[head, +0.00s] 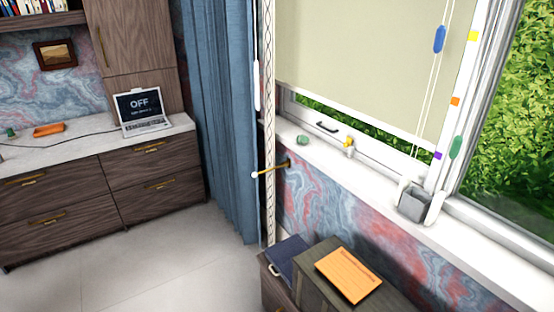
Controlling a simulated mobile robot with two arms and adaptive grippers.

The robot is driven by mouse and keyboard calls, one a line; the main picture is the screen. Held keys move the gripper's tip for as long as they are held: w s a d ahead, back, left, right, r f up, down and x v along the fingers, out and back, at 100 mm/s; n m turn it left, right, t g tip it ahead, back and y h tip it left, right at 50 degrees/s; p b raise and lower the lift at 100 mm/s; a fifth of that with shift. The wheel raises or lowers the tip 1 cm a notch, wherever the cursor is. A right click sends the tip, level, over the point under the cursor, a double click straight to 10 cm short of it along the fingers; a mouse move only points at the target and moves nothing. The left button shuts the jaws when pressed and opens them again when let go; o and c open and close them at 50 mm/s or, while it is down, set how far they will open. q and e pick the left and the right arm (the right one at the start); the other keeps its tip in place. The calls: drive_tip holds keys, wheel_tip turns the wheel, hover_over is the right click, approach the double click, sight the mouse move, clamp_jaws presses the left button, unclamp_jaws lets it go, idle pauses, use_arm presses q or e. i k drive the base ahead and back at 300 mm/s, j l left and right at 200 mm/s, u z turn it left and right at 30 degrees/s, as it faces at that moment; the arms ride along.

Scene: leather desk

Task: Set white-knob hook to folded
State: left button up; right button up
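The white-knob hook (270,170) is a thin brass-coloured arm on the wall under the window sill, beside the blue curtain (225,110). Its wall end is a small brass mount (287,163). The arm sticks out to the left from the wall and ends in a round white knob (254,175). It passes across a narrow white strip with a dark lattice pattern (269,205). Nothing hangs on the hook that I can see. Neither of my grippers is in view.
A low dark cabinet (387,297) with an orange clipboard-like item (348,274) stands below the sill (480,250). A dark blue item (287,256) lies beside it. A grey holder (413,204) sits on the sill. Floor (180,265) is clear at left.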

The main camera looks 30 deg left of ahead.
sight(254, 174)
drive_tip(key=i+j, duration=0.25)
drive_tip(key=i+j+z, duration=0.1)
drive_tip(key=j, duration=0.4)
drive_tip(key=i+j, duration=0.55)
drive_tip(key=j, duration=0.2)
drive_tip(key=i+j+z, duration=0.1)
drive_tip(key=j, duration=0.3)
drive_tip(key=i+j, duration=0.3)
drive_tip(key=i+j+z, duration=0.1)
drive_tip(key=j, duration=0.4)
drive_tip(key=i+j, duration=0.3)
drive_tip(key=j, duration=0.15)
